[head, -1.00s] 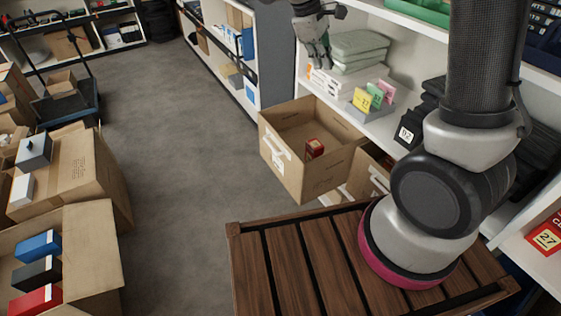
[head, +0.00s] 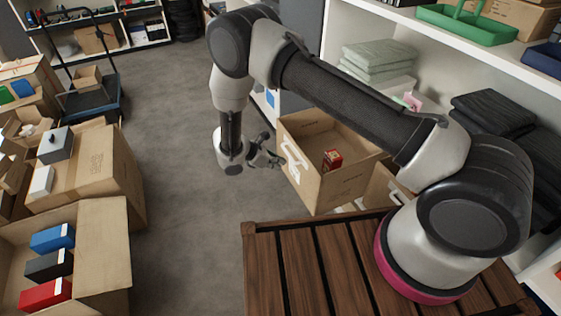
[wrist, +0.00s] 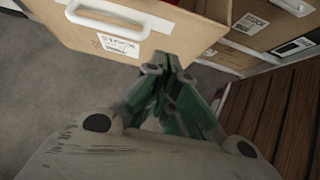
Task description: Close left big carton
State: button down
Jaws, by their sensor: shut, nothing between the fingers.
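An open-topped cardboard carton (head: 340,185) sticks out from the lower shelf like a pulled-out drawer in the head view. It has a white handle and label on its front, and a small red box (head: 333,160) lies inside. The carton's front (wrist: 190,35) also shows in the wrist view, with the handle (wrist: 110,15) at upper left. My gripper (head: 272,158) is shut and empty, just in front of the carton's handle side. In the wrist view its fingertips (wrist: 166,62) point at the lower front; I cannot tell whether they touch it.
Another carton (head: 385,190) with a handle sits further in beside the pulled-out one. My slatted wooden base top is in front of them. White shelving (head: 365,95) holds folded cloths. Open cartons (head: 105,230) stand at left, with clear grey floor (head: 180,235) between.

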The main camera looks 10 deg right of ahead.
send_near(306, 168)
notch_tip(306, 168, down, 3)
jog(key=shift+w+d+r, duration=0.1)
jog(key=shift+w+d, duration=0.1)
jog(key=shift+d, duration=0.55)
jog(key=shift+w+d, duration=0.2)
jog(key=shift+d, duration=0.55)
jog(key=w+d, duration=0.4)
jog(key=d, duration=0.8)
jog(key=w+d, duration=0.4)
jog(key=d, duration=0.8)
jog(key=shift+d, duration=0.25)
jog(key=shift+d+r, duration=0.1)
